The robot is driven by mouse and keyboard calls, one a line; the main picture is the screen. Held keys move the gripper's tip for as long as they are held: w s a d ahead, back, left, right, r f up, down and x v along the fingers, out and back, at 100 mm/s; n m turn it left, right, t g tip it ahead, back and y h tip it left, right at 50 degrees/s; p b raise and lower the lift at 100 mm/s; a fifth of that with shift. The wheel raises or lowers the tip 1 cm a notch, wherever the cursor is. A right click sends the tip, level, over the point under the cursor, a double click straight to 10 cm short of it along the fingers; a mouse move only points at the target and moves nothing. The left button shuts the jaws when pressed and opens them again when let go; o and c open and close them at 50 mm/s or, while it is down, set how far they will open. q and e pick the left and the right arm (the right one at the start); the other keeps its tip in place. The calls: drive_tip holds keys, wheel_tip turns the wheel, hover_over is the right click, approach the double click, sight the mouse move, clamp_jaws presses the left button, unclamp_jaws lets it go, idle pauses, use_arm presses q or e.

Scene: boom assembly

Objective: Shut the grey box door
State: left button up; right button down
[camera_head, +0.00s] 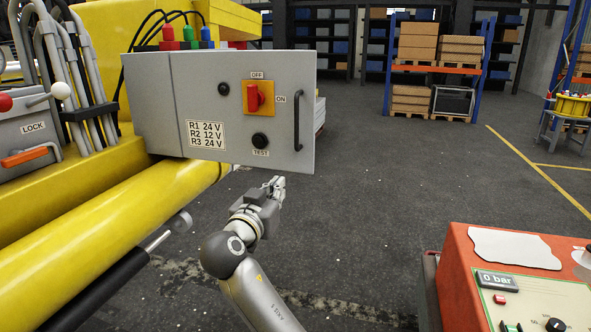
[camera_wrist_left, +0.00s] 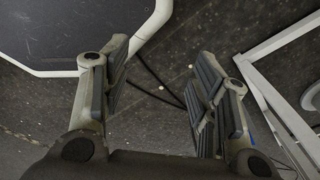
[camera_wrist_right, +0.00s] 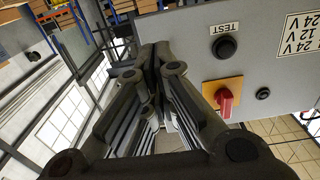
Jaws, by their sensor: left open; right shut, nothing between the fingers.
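The grey box door (camera_head: 225,85) is a flat panel with a red switch on an orange plate, a black TEST knob and a black handle (camera_head: 297,125) at its right edge. It stands out over the dark floor; a seam on its left meets another grey panel (camera_head: 145,100). My right gripper (camera_head: 276,188) is just below the door's lower edge in the head view. In the right wrist view, the right gripper (camera_wrist_right: 155,52) is shut and empty, beside the door (camera_wrist_right: 190,75). My left gripper (camera_wrist_left: 162,62) is open and empty in the left wrist view, outside the head view.
A yellow boom (camera_head: 110,205) with hoses and a LOCK panel (camera_head: 35,130) is at left. An orange unit (camera_head: 460,265) with a gauge stands at lower right. Shelves with boxes (camera_head: 435,60) are at the back. The floor between is mostly clear.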

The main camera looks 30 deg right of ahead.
sight(299, 165)
drive_tip(key=p+x, duration=0.5)
drive_tip(key=x, duration=0.7)
drive_tip(key=shift+r, duration=0.1)
drive_tip(key=shift+w+d+p, duration=0.45)
drive_tip(key=shift+d+p, duration=0.05)
drive_tip(key=shift+d, duration=0.05)
